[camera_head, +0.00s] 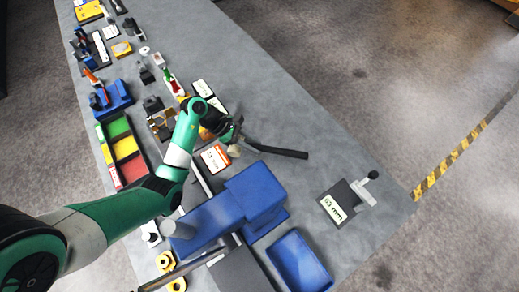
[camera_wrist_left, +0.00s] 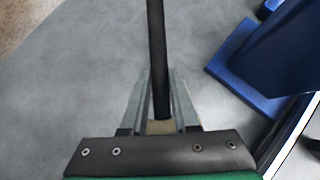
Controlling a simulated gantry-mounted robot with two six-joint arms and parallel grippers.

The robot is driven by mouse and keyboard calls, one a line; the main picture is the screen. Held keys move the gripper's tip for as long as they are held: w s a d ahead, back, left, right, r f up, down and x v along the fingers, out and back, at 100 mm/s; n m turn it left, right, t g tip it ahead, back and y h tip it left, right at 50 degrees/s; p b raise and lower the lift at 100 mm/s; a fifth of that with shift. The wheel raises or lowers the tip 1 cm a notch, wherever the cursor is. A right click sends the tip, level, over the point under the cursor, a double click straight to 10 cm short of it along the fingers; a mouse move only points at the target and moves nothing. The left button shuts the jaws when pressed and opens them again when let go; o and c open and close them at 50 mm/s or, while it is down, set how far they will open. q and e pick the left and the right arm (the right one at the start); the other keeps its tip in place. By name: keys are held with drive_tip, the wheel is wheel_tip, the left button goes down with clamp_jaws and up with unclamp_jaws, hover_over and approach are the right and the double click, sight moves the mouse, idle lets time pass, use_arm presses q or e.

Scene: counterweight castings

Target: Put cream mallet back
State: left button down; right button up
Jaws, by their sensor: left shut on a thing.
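The mallet has a long black handle (camera_head: 278,150) and a small cream-tan head (camera_head: 234,151). My left gripper (camera_head: 238,137) is shut on it, near the head end, and the handle points right over the grey tabletop. In the left wrist view the black handle (camera_wrist_left: 156,50) runs up between the two fingers of my gripper (camera_wrist_left: 159,95), with a tan part (camera_wrist_left: 160,127) near their base. Much of the head is hidden by the fingers. I cannot tell which place the mallet belongs to. My right gripper is not in view.
A blue machine (camera_head: 255,190) stands just below the mallet, with a blue tray (camera_head: 298,262) beside it. A black plate marked 63 mm (camera_head: 338,204) lies at right. An orange-edged label card (camera_head: 215,158) lies near the gripper. Coloured bins (camera_head: 125,148) stand left. The tabletop (camera_head: 300,115) above the handle is clear.

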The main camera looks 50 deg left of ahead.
use_arm(q)
drive_tip(key=shift+f+b, duration=0.65)
drive_tip(key=shift+f, duration=2.4)
drive_tip(key=shift+f, duration=0.3)
drive_tip(key=c, duration=0.7)
unclamp_jaws()
drive_tip(key=shift+r, duration=0.1)
drive_tip(key=shift+r, duration=0.35)
drive_tip(key=p+v, duration=0.2)
drive_tip(key=v, duration=0.9)
drive_tip(key=shift+s+a+r, duration=0.2)
drive_tip(key=shift+s+a, duration=0.05)
drive_tip(key=shift+s, duration=0.05)
